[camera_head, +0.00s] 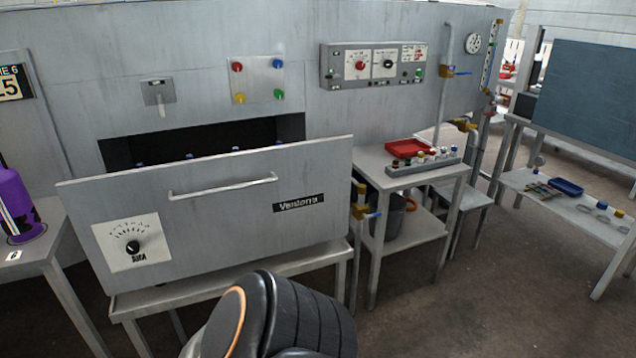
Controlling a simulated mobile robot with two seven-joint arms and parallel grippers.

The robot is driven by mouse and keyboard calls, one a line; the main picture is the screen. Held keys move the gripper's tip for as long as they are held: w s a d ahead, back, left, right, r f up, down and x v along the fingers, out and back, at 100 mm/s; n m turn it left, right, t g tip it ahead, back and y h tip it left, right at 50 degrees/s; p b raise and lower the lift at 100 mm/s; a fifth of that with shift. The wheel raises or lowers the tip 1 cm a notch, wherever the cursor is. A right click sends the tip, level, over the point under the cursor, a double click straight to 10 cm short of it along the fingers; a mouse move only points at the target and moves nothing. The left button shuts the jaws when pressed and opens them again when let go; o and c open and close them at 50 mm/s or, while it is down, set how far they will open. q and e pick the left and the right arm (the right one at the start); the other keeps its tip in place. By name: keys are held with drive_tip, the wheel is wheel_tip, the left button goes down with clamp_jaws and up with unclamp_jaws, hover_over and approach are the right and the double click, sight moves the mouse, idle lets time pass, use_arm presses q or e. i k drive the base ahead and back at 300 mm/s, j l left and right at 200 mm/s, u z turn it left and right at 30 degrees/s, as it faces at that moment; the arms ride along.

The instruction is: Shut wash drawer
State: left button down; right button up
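The wash drawer (220,240) is a large grey front panel with a curved bar handle (223,187), a dial plate and a "Vensterra" label. It stands pulled out from the grey machine (220,50). A dark opening (270,132) shows behind and above its top edge, with several small blue-topped items just visible over that edge. Most of the drawer's inside is hidden by the front panel. A dark rounded part of my own body shows at the bottom centre, in front of the drawer. Neither of my grippers is in view.
A small table (390,180) right of the drawer holds a red tray (408,148) and a rack of vials (424,162). A purple container (14,205) stands on a side table at left. A grey frame is under the drawer. Floor at front right is clear.

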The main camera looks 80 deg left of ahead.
sight(188, 217)
drive_tip(key=u, duration=3)
